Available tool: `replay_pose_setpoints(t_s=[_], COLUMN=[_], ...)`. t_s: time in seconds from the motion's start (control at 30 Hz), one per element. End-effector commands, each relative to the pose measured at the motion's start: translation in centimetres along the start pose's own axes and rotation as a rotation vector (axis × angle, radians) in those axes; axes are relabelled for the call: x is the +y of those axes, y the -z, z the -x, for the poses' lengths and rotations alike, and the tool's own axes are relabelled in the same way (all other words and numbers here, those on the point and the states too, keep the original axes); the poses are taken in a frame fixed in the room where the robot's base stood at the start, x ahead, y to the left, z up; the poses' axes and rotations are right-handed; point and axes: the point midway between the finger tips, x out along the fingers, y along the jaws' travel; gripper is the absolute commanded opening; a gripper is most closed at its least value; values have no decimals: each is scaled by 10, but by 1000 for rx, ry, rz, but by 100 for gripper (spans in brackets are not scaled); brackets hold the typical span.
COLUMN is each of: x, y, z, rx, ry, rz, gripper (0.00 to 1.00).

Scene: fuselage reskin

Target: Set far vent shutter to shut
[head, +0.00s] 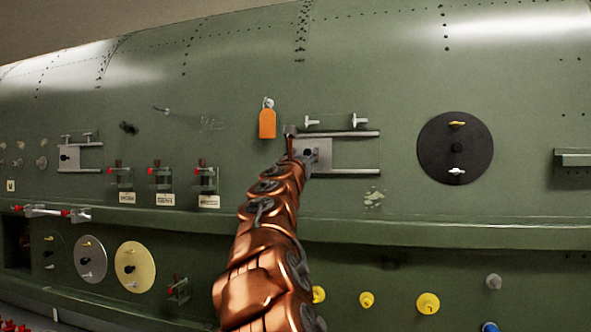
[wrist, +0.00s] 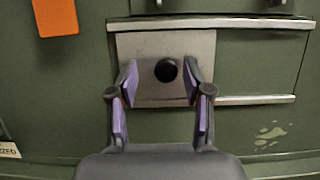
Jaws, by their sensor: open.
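A grey sliding shutter plate (head: 322,153) sits at the left end of two horizontal rails on the green fuselage, with plain green panel between the rails to its right. It also shows in the wrist view (wrist: 140,50), with a round black knob (wrist: 166,70) on it. My gripper (wrist: 161,80) is open, with one purple-padded finger on each side of the knob and gaps visible. Whether the fingers reach past the knob's face is unclear. In the head view my copper arm hides part of the plate's left side. A second similar shutter (head: 70,157) is at the left.
An orange tag (head: 267,123) hangs above left of the rails. Two white T-handles (head: 312,121) sit above the upper rail (wrist: 210,22). A black disc (head: 455,148) is farther right. Several labelled switches (head: 163,178) are left of my arm. A ledge (head: 450,232) runs below.

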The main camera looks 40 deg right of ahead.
Motion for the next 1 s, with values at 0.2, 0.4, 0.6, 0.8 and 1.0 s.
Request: replay_pose_setpoints(t_s=[0.2,0.4,0.6,0.8,1.0], x=[-2,-2,-1,-2,-2], y=[1,2,2,1,2], z=[16,30,45,59,73], rx=[2,2,3,1,3], ry=[3,4,3,5,3], rz=[5,6,4,5,5], gripper=[50,50,50,50,50])
